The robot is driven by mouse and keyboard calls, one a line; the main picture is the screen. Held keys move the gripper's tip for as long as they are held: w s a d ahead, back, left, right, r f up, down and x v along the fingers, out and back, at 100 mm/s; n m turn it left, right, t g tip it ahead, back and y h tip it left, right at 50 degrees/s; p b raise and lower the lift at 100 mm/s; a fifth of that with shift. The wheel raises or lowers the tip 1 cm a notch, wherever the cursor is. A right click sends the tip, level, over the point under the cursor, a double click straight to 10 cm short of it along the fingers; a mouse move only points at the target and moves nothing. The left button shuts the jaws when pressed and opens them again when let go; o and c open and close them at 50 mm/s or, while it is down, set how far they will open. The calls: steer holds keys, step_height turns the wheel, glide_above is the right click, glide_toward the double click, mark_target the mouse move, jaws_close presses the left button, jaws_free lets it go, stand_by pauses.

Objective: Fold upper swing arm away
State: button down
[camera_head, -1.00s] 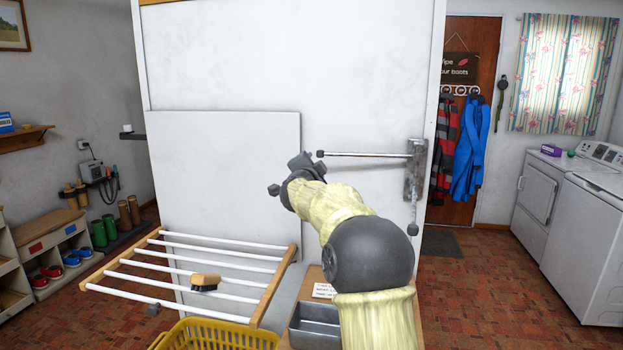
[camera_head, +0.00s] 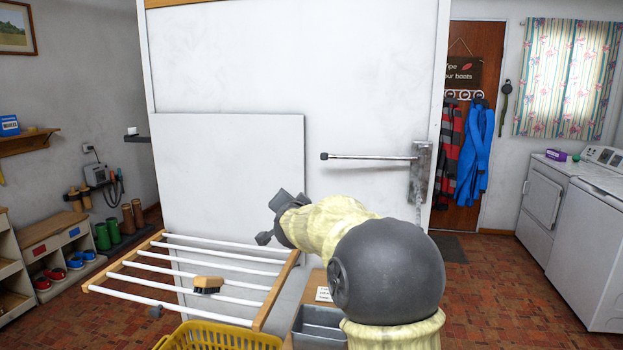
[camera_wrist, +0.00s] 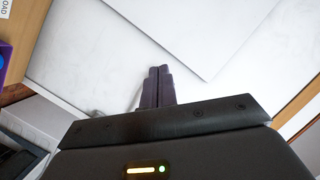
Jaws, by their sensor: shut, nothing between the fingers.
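The upper swing arm (camera_head: 368,157) is a thin pale rod with a dark tip. It sticks out level to the left from a grey metal bracket (camera_head: 421,165) at the right of a white panel. My gripper (camera_head: 277,207) is below and left of the rod's tip, in front of the panel and apart from the rod. In the wrist view, its dark fingers (camera_wrist: 158,73) are shut and empty against a view of the white panel. The rod does not show clearly there.
A drying rack (camera_head: 208,240) with white bars folds out at lower left, with a brush (camera_head: 208,285) on it. A yellow basket (camera_head: 215,335) and a grey metal tray (camera_head: 318,328) stand below. A raised white board (camera_head: 230,170) covers part of the panel.

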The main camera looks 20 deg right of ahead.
steer(key=s+a+f+n+g+y, duration=0.2)
steer(key=s+a+f+n+g, duration=0.15)
steer(key=s+f, duration=0.5)
steer(key=s+a+f+n+g+y, duration=0.3)
steer(key=s+a+f+n, duration=0.15)
steer(key=s+f, duration=0.4)
steer(key=s+f+n+g, duration=0.2)
steer(key=s+f, duration=0.3)
steer(key=s, duration=0.4)
steer(key=s+a+f+n+g, duration=0.1)
steer(key=s+f+g, duration=0.3)
steer(key=s, duration=0.6)
steer(key=shift+a+f+n, duration=0.2)
steer(key=shift+f+n, duration=0.2)
steer(key=shift+f, duration=0.25)
